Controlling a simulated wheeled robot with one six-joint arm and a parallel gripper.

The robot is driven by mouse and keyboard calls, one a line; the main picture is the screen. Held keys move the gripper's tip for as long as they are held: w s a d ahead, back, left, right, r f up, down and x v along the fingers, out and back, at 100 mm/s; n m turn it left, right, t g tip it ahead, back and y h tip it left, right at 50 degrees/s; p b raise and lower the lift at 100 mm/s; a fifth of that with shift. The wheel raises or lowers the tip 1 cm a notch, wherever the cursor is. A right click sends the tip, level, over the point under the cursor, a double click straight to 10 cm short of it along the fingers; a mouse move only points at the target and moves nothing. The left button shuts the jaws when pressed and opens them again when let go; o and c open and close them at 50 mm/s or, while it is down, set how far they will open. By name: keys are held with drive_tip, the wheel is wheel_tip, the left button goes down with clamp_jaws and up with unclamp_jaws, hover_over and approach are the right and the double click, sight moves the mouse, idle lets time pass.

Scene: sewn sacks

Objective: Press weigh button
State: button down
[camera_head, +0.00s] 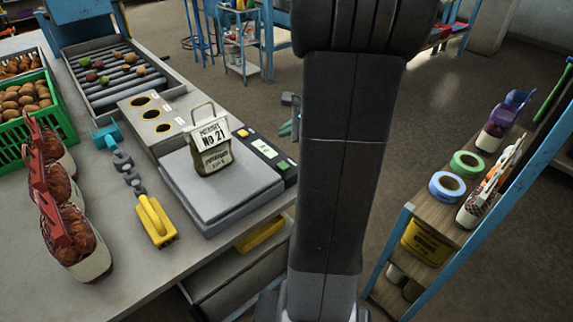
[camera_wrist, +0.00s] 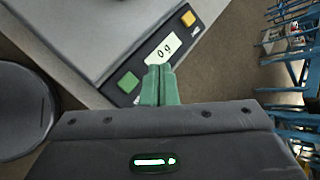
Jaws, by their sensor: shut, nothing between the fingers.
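The weighing scale (camera_head: 222,188) stands on the bench at its near right edge, with a small handled sack (camera_head: 211,160) labelled No 21 upright on its plate. Its dark panel has an orange button (camera_wrist: 188,18), a display (camera_wrist: 163,48) reading 0 g, and a green button (camera_wrist: 128,82). The green button also shows in the head view (camera_head: 283,165). My gripper (camera_wrist: 160,70) has its green fingers shut and empty, tips at the near edge of the display, just right of the green button. In the head view my gripper is mostly hidden behind my arm.
Left of the scale lie a yellow-handled tool (camera_head: 155,221) and several red-topped net sacks (camera_head: 75,245). A green crate (camera_head: 30,118) of potatoes and a roller tray (camera_head: 112,80) stand farther back. A shelf (camera_head: 440,215) with tape rolls stands at the right.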

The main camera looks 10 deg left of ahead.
sight(287, 167)
drive_tip(key=shift+f, duration=0.15)
wheel_tip(287, 167, down, 9)
drive_tip(key=b, duration=0.7)
drive_tip(key=shift+r, duration=0.2)
drive_tip(key=shift+f+b, duration=0.1)
drive_tip(key=shift+b, duration=0.25)
idle(1.4)
drive_tip(key=shift+f, duration=0.3)
drive_tip(key=shift+f+b, duration=0.5)
drive_tip(key=shift+b, duration=0.1)
idle(0.4)
drive_tip(key=shift+r, duration=0.1)
drive_tip(key=shift+r+p, duration=0.8)
drive_tip(key=shift+r, duration=0.05)
